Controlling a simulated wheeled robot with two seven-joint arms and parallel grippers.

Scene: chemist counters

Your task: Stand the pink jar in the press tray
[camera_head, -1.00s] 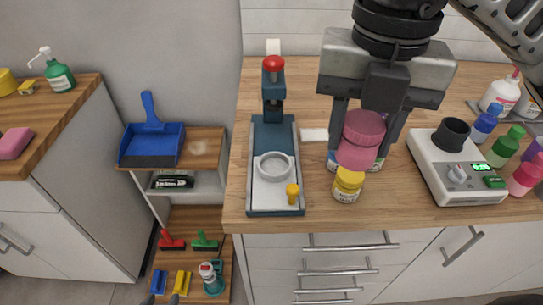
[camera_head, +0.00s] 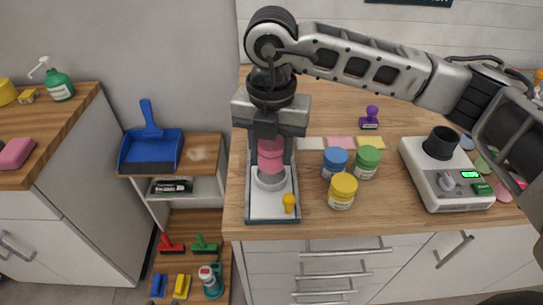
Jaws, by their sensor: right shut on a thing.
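The pink jar (camera_head: 271,158) is held upright between the fingers of my right gripper (camera_head: 271,150), which reaches in from the right. The jar is over the light grey ring (camera_head: 271,181) in the press tray (camera_head: 286,212). Its lower end meets the ring in the picture; I cannot tell whether it rests inside or hangs just above. The tray is blue-grey with a pale floor and a yellow knob-like piece (camera_head: 289,203) at its front right. My gripper hides the press's upright and red top. My left gripper is not in view.
Blue (camera_head: 334,163), green (camera_head: 366,162) and yellow (camera_head: 342,191) jars stand right of the tray. A purple stamp-like object (camera_head: 370,117) stands behind them. A white device with a black cup (camera_head: 447,182) is further right. Counter left of the tray is narrow.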

